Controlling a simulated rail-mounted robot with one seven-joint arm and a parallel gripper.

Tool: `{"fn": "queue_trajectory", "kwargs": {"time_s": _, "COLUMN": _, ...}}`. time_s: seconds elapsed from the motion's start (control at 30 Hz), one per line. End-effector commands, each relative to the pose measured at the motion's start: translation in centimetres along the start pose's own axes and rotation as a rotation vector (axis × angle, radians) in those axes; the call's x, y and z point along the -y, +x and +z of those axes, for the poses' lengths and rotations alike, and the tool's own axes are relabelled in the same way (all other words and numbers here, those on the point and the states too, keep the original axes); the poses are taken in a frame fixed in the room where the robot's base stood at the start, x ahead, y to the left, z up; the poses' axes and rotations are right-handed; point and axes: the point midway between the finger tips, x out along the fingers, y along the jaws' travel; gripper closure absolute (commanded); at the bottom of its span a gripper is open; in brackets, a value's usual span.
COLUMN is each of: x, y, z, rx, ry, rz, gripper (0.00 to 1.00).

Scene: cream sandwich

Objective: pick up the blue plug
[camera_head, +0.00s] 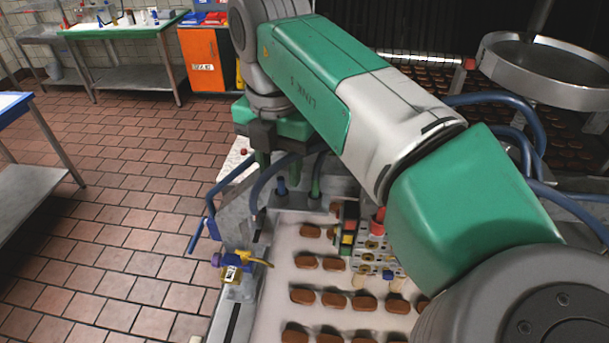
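A small blue plug (282,186) stands upright on the grey metal plate at the far end of the conveyor. My gripper (289,172) is above and around that spot, pointing down. I see no contact between the fingers and the plug. A second small blue piece (388,274) shows low on the perforated panel; I cannot tell what it is.
The white conveyor (275,275) carries rows of brown biscuits. A perforated metal panel (372,243) with coloured parts stands right of the gripper. Blue hoses loop near the plug. Tiled floor (120,220) lies open left.

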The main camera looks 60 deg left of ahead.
Motion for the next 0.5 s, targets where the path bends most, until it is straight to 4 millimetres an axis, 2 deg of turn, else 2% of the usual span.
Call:
{"fn": "queue_trajectory", "kwargs": {"time_s": 0.03, "x": 0.0, "y": 1.1, "z": -0.1, "rx": -0.004, "ry": -0.001, "rz": 0.001, "gripper": 0.63}}
{"fn": "queue_trajectory", "kwargs": {"time_s": 0.1, "x": 0.0, "y": 1.9, "z": -0.1, "rx": -0.001, "ry": -0.002, "rz": 0.001, "gripper": 0.63}}
{"fn": "queue_trajectory", "kwargs": {"time_s": 0.3, "x": 0.0, "y": 2.2, "z": 0.0, "rx": 0.0, "ry": -0.001, "rz": 0.001, "gripper": 0.63}}
{"fn": "queue_trajectory", "kwargs": {"time_s": 0.5, "x": 0.0, "y": 2.1, "z": 0.0, "rx": 0.0, "ry": -0.002, "rz": 0.001, "gripper": 1.0}}
